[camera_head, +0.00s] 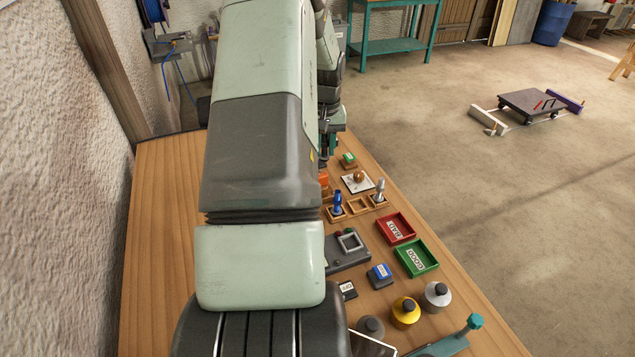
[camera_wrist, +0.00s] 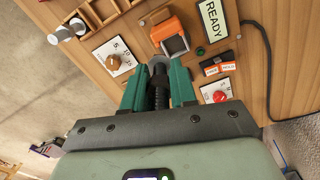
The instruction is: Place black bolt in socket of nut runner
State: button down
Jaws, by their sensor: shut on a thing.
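My gripper (camera_wrist: 156,78) has two teal fingers shut on a black bolt (camera_wrist: 160,98), seen in the wrist view with its dark threaded shaft between them. A grey round part shows at the fingertips beyond the bolt; I cannot tell whether it is the bolt's head or a socket. An orange and dark grey unit (camera_wrist: 173,38), possibly the nut runner, lies just beyond the fingertips. In the head view only a bit of orange (camera_head: 323,180) shows beside my arm, which hides most of the gripper and the bolt.
A READY sign (camera_wrist: 213,20), a copper-knobbed dial (camera_wrist: 114,60) and a red button (camera_wrist: 219,96) surround the fingers. A wooden rack (camera_head: 358,206), red tray (camera_head: 395,228), green tray (camera_head: 416,257) and several bottles crowd the bench's right side. Bare bench (camera_head: 165,230) lies left.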

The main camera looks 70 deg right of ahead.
jog(key=w+f, duration=0.1)
jog(key=f, duration=0.2)
jog(key=w+f+n, duration=0.1)
jog(key=f, duration=0.2)
jog(key=w+f+n, duration=0.1)
jog(key=f, duration=0.2)
jog(key=shift+d+f, duration=0.1)
jog(key=shift+f, duration=0.1)
jog(key=shift+f, duration=0.15)
jog(key=c, duration=0.9)
grip_release()
notch_tip(320, 180, up, 12)
